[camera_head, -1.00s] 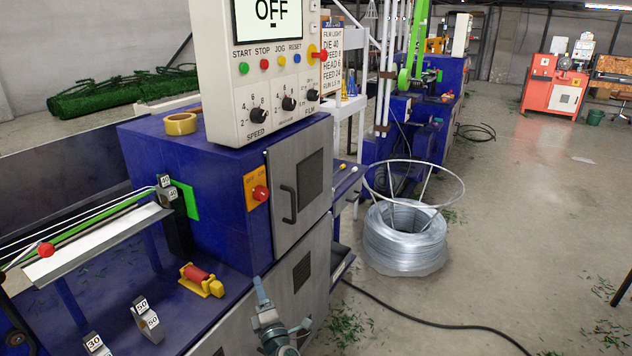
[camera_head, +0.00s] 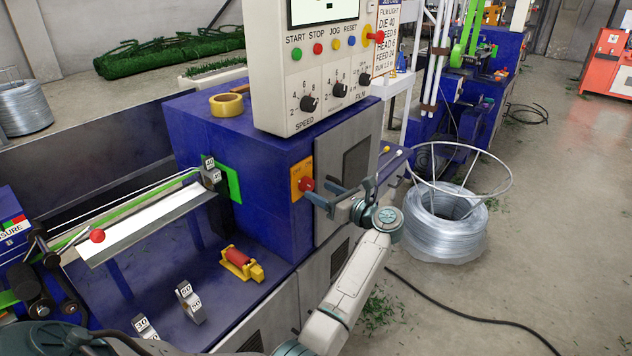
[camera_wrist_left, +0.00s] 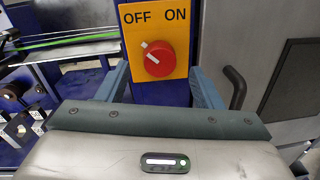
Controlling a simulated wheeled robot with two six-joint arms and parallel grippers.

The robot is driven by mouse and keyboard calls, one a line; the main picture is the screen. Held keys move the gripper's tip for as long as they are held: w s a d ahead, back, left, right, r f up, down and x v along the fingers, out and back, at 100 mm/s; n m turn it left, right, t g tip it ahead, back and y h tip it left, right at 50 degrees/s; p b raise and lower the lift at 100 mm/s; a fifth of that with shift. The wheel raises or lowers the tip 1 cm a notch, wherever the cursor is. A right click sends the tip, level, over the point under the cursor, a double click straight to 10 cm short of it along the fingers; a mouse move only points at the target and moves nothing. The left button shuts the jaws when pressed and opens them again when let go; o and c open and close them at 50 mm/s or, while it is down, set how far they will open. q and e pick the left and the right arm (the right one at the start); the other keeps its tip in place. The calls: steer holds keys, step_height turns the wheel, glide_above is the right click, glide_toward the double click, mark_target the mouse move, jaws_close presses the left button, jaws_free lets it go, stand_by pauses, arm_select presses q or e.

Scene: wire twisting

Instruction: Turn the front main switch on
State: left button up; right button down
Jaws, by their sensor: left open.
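The front main switch is a red round knob (camera_head: 306,185) on an orange plate (camera_head: 296,172) on the blue machine's front. In the left wrist view the knob (camera_wrist_left: 158,59) sits under the labels OFF and ON, and its white mark points up and left toward OFF. My left gripper (camera_head: 325,193) is open in front of the switch. In the left wrist view its fingers (camera_wrist_left: 159,78) stand left and right of the plate's lower part, with the knob centred between them and a little above. I cannot tell whether a finger touches anything. My right gripper is not in view.
A grey cabinet door (camera_head: 342,178) with a dark handle (camera_wrist_left: 234,88) is just right of the switch. The control panel (camera_head: 315,75) overhangs above. A yellow tape roll (camera_head: 226,104) lies on top. A wire coil (camera_head: 440,225) stands on the floor at right.

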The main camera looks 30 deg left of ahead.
mark_target(311, 186)
arm_select(q)
steer(key=shift+w+a+p, duration=0.15)
steer(key=shift+a+p, duration=0.1)
steer(key=shift+a, duration=0.6)
steer(key=shift+w+a+p, duration=0.1)
steer(key=shift+a+p, duration=0.1)
steer(key=shift+a, duration=0.6)
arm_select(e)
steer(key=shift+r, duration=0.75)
arm_select(q)
steer(key=c, duration=1)
steer(key=shift+o, duration=0.2)
